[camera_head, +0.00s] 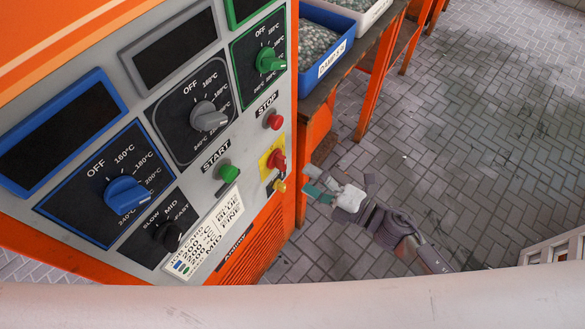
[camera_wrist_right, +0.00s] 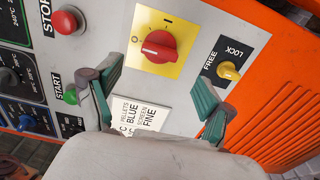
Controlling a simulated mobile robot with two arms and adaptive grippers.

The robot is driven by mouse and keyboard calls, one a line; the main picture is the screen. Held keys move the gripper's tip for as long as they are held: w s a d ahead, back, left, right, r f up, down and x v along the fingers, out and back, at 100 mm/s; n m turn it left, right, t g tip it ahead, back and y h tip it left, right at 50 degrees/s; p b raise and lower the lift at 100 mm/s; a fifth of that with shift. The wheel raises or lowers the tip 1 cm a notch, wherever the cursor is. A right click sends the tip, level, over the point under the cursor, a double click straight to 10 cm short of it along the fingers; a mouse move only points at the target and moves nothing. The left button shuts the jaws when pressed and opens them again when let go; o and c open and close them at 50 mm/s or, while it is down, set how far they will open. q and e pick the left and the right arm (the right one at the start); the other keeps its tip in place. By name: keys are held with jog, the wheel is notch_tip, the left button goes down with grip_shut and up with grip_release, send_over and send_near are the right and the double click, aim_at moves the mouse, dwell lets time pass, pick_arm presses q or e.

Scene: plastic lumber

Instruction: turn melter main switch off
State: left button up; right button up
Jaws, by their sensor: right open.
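The main switch is a red rotary knob (camera_wrist_right: 160,46) on a yellow plate (camera_wrist_right: 178,62) with I and O marks. A white mark shows on the knob's left side in the right wrist view. In the head view the red knob (camera_head: 277,159) sits near the panel's right edge. My right gripper (camera_head: 315,182) is open and empty, just right of the panel in the head view. In the right wrist view its green-padded fingers (camera_wrist_right: 158,84) are spread below the knob, apart from it. My left gripper is not in view.
Close by are the red STOP button (camera_wrist_right: 65,21), green START button (camera_wrist_right: 70,95) and yellow FREE/LOCK knob (camera_wrist_right: 229,70). A paper label (camera_wrist_right: 140,110) is below the switch. A bench with a blue bin (camera_head: 327,45) stands behind. The paved floor (camera_head: 470,130) at right is clear.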

jog(key=v, duration=0.5)
jog(key=shift+d, duration=0.1)
dwell(0.3)
jog(key=s+d+f+m+h, duration=0.1)
jog(key=d+f+m+h, duration=0.35)
jog(key=f, duration=0.45)
jog(key=s+d+f+m+h, duration=0.1)
jog(key=d+f+m+h, duration=0.25)
jog(key=f+m, duration=0.4)
jog(key=s+d+f+m+h, duration=0.1)
jog(key=d+f+m+h, duration=0.3)
jog(key=f, duration=0.7)
jog(key=s+d+f+m+g+h, duration=0.25)
jog(key=s+f+m+g, duration=0.3)
jog(key=s+f, duration=0.8)
jog(key=s+f+m+g, duration=0.2)
jog(key=s, duration=0.5)
jog(key=s+f+m+g, duration=0.2)
jog(key=s+m, duration=0.1)
jog(key=s, duration=0.5)
jog(key=shift+s+a+f, duration=0.3)
jog(key=shift+s+a, duration=0.05)
jog(key=shift+a, duration=0.05)
